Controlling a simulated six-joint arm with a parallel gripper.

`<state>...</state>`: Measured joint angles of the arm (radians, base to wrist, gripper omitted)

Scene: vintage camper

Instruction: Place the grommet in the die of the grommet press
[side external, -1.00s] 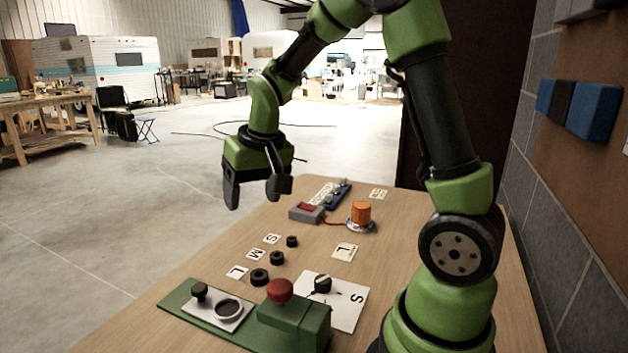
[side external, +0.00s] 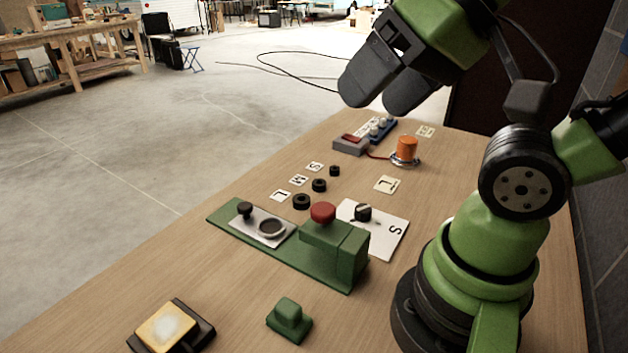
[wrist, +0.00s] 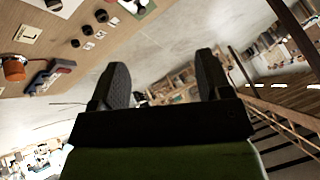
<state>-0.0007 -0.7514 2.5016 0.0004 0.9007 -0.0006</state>
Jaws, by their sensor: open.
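Three black ring grommets, large (side external: 302,201), middle (side external: 319,185) and small (side external: 334,171), lie in a row beside L, M and S cards. The green grommet press (side external: 335,245) has a red knob (side external: 323,212) and a pale plate with a round dark-rimmed die (side external: 271,228). No grommet shows in the die. My gripper (side external: 381,96) is open and empty, raised above the far part of the table and apart from everything. In the wrist view its fingers (wrist: 163,72) are spread, with the grommets (wrist: 88,30) off at upper left.
A black knob (side external: 363,212) stands on a white card marked S. An orange cylinder (side external: 405,148), an L card (side external: 387,184) and a grey box with a red top (side external: 351,144) are farther back. A green block (side external: 289,320) and a yellow-topped pad (side external: 170,328) lie in front.

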